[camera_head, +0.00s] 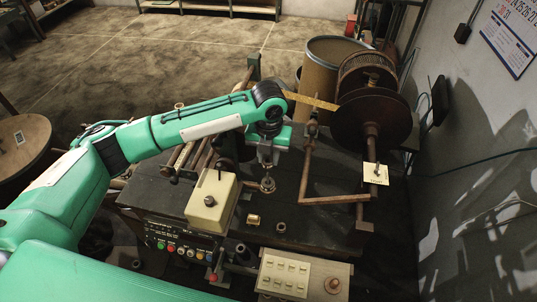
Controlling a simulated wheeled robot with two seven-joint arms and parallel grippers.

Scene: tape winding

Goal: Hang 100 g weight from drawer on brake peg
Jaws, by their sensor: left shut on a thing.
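My left gripper (267,160) reaches in from the left and points down over the dark machine table. It is shut on a small metal piece with a round, disc-like base (267,185), which looks like the weight; its marking is too small to read. The piece hangs just below the fingers, and I cannot tell whether it touches the tabletop. A peg-like metal part with a cream tag (376,172) stands to the right, apart from the gripper; I cannot tell if it is the brake peg. I cannot make out the drawer. My right gripper is not in view.
A cream control box (211,201) stands left of the held piece. A small brass piece (253,220) and a dark one (281,228) sit in front. A bent rusty bar (335,199) and large dark reel (372,120) stand right. A button panel (284,276) is at the front.

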